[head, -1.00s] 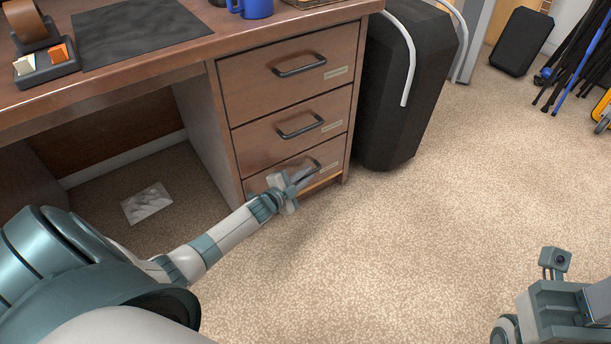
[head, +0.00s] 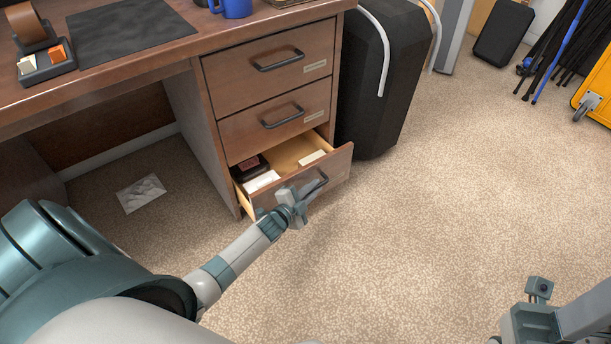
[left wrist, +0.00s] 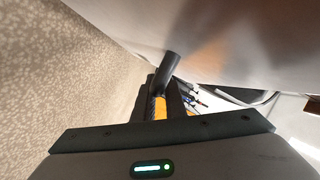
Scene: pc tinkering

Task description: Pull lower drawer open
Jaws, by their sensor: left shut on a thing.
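The lower drawer (head: 338,173) of the wooden desk is pulled part way out, and its inside shows. A dark box (head: 250,168), a white item (head: 262,181) and a small pale item (head: 311,158) lie in it. My left gripper (head: 308,196) is at the drawer front, shut on the dark bar handle (head: 322,182). In the left wrist view the handle (left wrist: 168,70) sits between the dark fingers (left wrist: 172,100).
The upper drawer (head: 275,66) and middle drawer (head: 280,118) are shut. A black case (head: 385,80) stands right of the desk. Carpet (head: 430,200) in front of the drawers is clear. A yellow cart (head: 595,100) stands at the far right.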

